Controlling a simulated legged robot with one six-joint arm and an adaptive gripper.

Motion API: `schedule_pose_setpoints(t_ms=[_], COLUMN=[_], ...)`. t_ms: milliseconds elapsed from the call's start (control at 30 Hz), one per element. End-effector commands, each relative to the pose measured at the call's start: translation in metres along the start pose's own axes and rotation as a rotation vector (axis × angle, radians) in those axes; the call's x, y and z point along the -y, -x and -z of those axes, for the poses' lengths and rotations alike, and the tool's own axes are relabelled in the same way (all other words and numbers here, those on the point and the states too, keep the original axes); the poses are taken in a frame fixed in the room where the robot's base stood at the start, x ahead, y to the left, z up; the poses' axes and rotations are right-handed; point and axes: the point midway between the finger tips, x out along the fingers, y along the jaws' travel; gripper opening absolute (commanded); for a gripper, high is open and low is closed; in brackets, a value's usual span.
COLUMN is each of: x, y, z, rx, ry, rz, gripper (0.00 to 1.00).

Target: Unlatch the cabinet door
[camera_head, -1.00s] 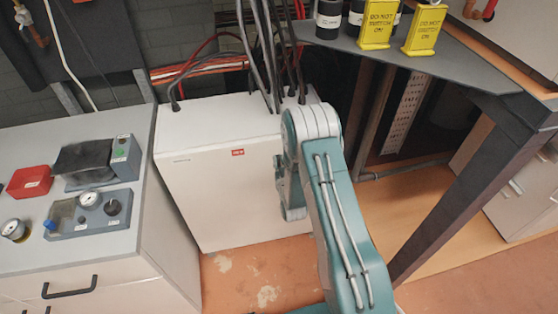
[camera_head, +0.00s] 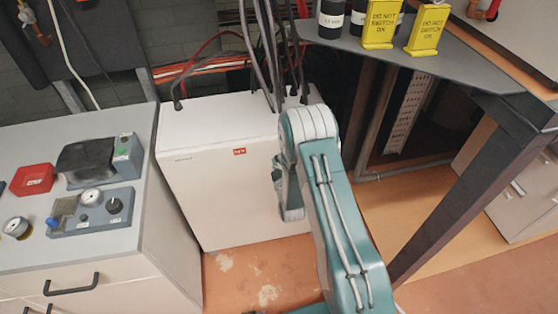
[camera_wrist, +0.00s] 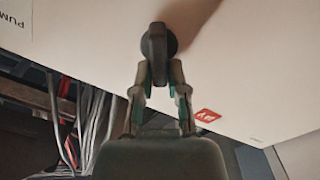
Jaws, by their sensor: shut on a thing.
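The white cabinet (camera_head: 225,185) stands against the back wall, with a small red label on its front. The wrist view shows its pale door (camera_wrist: 90,30) close up, with a dark latch handle (camera_wrist: 156,48) on a round base. My gripper (camera_wrist: 160,75) is shut on the lower end of that handle, one finger on each side. The door looks flush, but its edges are mostly out of this view. In the head view my arm hides the gripper and the latch.
A grey-topped unit (camera_head: 150,210) with gauges and switches stands left of the cabinet. A dark table (camera_head: 430,70) with yellow warning signs stands to the right, its leg (camera_head: 455,190) slanting near my arm. Orange floor shows in front.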

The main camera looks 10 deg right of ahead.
Motion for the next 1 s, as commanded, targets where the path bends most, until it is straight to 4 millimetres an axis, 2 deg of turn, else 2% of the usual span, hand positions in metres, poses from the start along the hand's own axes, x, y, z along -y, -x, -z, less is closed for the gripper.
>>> schedule_pose_setpoints(t_ms=[600, 1000], x=[0.013, 0.018], y=[0.0, 0.0], z=[-0.002, -0.005], rx=[-0.004, -0.006], ry=[0.576, 0.841], rz=[0.007, 0.009], gripper=[0.0, 0.0])
